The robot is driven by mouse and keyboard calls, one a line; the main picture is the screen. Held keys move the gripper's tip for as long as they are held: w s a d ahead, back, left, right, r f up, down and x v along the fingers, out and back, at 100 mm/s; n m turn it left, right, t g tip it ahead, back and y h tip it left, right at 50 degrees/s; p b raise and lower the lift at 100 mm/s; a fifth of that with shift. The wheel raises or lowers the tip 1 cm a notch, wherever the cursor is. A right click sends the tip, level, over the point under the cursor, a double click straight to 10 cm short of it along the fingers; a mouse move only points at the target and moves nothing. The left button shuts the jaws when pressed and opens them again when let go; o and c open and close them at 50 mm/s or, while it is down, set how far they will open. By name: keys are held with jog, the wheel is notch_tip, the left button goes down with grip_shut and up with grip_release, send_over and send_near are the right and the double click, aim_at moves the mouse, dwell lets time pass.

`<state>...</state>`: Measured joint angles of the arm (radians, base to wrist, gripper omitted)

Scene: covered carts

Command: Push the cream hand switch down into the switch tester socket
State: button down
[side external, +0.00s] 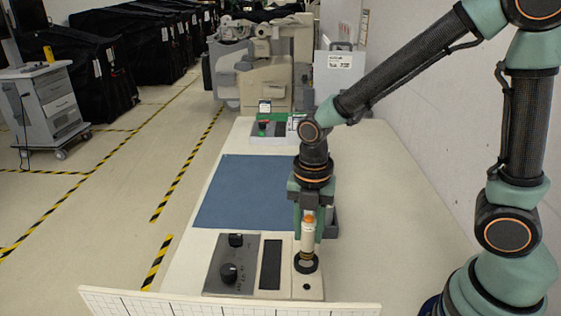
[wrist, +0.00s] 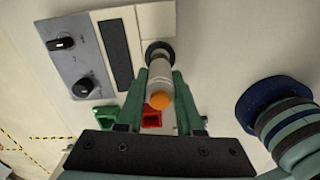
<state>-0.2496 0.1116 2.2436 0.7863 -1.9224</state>
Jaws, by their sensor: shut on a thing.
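The cream hand switch (side external: 308,238) stands roughly upright with its orange button on top. My gripper (side external: 308,222) points down and is shut on it, with green fingers on either side. In the wrist view the gripper (wrist: 159,84) grips the switch (wrist: 160,73), orange button toward the camera. The switch tester (side external: 235,265) has a grey panel with two black knobs and a dark strip. Its socket, a black ring (side external: 306,264), is directly under the switch; the ring also shows in the wrist view (wrist: 159,47). The switch's lower end meets the ring; I cannot tell how deep it sits.
A blue mat (side external: 245,190) lies on the white table (side external: 385,200) behind the tester. A box with red and green parts (side external: 268,130) stands at the far end. A low gridded white board (side external: 130,304) edges the front.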

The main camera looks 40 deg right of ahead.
aim_at(307, 243)
jog(key=shift+f, duration=2.05)
jog(key=shift+c, duration=2.4)
grip_release()
notch_tip(307, 243, up, 12)
jog(key=shift+r, duration=0.1)
jog(key=shift+d+r+m, duration=0.3)
jog(key=shift+d+m, duration=0.05)
jog(key=shift+m, duration=0.55)
jog(key=s+d+r+m+t, duration=0.1)
jog(key=d+r+m+t, duration=0.1)
jog(key=m, duration=0.9)
jog(key=s+d+r+m+t, duration=0.1)
jog(key=d+r+m+t, duration=0.2)
jog(key=m, duration=0.9)
jog(key=shift+s+d+r+t, duration=0.3)
jog(key=shift+s+d, duration=0.1)
jog(key=shift+d, duration=0.75)
